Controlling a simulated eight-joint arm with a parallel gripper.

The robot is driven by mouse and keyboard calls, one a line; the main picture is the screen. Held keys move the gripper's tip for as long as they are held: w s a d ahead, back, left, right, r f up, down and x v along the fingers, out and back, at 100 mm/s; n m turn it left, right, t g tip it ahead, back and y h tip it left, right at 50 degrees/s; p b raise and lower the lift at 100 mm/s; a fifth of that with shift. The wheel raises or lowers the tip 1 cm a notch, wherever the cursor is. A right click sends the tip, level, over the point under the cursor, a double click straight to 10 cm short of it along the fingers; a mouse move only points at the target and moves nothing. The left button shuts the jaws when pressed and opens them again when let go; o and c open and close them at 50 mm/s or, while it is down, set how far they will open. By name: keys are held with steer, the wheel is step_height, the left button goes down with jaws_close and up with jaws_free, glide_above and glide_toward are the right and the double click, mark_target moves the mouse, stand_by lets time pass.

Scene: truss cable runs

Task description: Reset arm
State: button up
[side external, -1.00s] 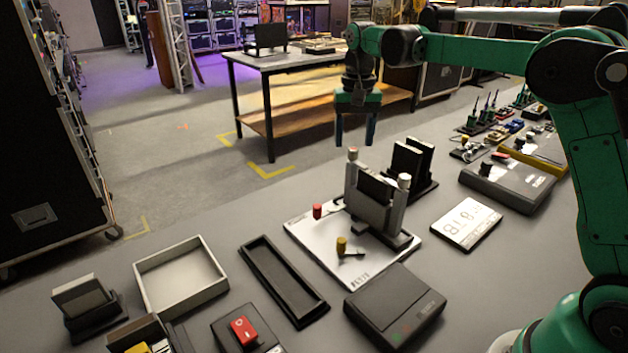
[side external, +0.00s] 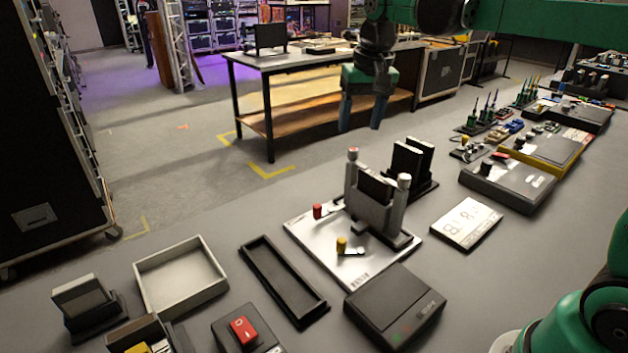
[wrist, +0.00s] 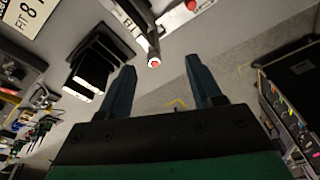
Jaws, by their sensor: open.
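My gripper (side external: 360,114) is open and empty, held in the air above and behind the grey clamp fixture (side external: 378,205). Its two dark blue fingers point down in the side external view. In the wrist view my gripper (wrist: 156,80) shows its fingers spread apart with nothing between them. The clamp fixture stands on a white plate (side external: 310,240) with a red knob (side external: 317,211) and a yellow knob (side external: 341,244).
A black slotted holder (side external: 412,165) stands right of the fixture. A shallow grey tray (side external: 180,277), a long black tray (side external: 283,281), a black box (side external: 395,306) and a red switch (side external: 243,330) sit in front. A table (side external: 270,68) stands behind.

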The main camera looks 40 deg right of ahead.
steer(key=s+a+f+n+t, duration=0.2)
steer(key=s+f, duration=0.1)
steer(key=s, duration=0.3)
steer(key=s+a+f+n+t, duration=0.3)
steer(key=s, duration=0.3)
steer(key=shift+f, duration=0.3)
stand_by(0.7)
